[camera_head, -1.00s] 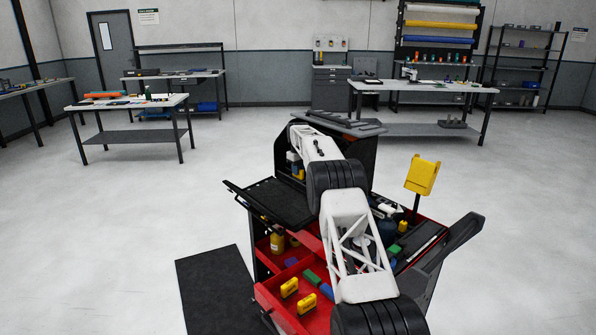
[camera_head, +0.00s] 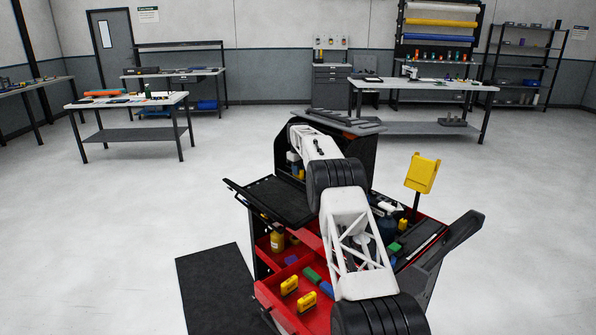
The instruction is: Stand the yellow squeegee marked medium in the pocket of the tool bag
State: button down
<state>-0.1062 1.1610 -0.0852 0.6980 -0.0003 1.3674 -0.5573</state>
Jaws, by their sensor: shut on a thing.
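Two yellow blocks, which look like squeegees, lie in the open red drawer (camera_head: 270,292) of the cart: one yellow block (camera_head: 289,285) and, nearer, another yellow block (camera_head: 306,301). Any size marking on them is too small to read. My white arm reaches from the bottom of the view up over the cart to its far side. My gripper at its far end is not visible, so what it holds is hidden. I cannot clearly make out the tool bag or its pocket.
A yellow holder (camera_head: 423,173) stands on a post at the cart's right. A black tray (camera_head: 272,203) juts out left. A green block (camera_head: 313,274) and a yellow bottle (camera_head: 277,241) are in the cart. A dark mat (camera_head: 222,290) lies left; open floor surrounds it.

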jog(key=c, duration=0.9)
grip_release()
jog(key=shift+c, duration=0.2)
jog(key=shift+r, duration=0.1)
jog(key=shift+r, duration=3.8)
